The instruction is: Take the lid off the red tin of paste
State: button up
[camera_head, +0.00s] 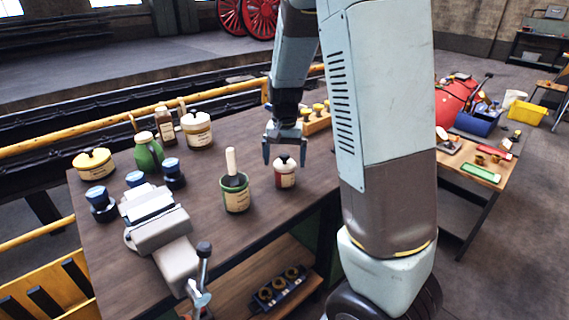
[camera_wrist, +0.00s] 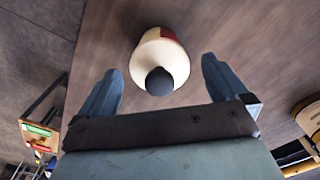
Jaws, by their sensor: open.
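The red tin of paste (camera_head: 286,178) stands upright on the dark bench top (camera_head: 262,215), with a cream label and a pale lid with a dark round knob (camera_head: 284,158). In the wrist view the tin's pale lid (camera_wrist: 163,50) and dark knob (camera_wrist: 159,82) lie ahead of my gripper and between the lines of its fingers; a little red shows at the tin's side. My gripper (camera_head: 285,160) is open, pointing down, with its fingertips about level with the knob, one on each side. I cannot tell whether a finger touches it. The lid is on the tin.
A green pot with a brush (camera_head: 236,193) stands just left of the tin. A vice (camera_head: 158,225), a green bottle (camera_head: 148,152), a cream tin (camera_head: 198,130) and a yellow tin (camera_head: 95,165) stand farther left. A wooden rack (camera_head: 318,122) is behind the gripper.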

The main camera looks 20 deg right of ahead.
jog(key=shift+c, duration=0.3)
jog(key=c, duration=1)
jog(key=shift+o, duration=0.2)
jog(key=shift+r, duration=0.15)
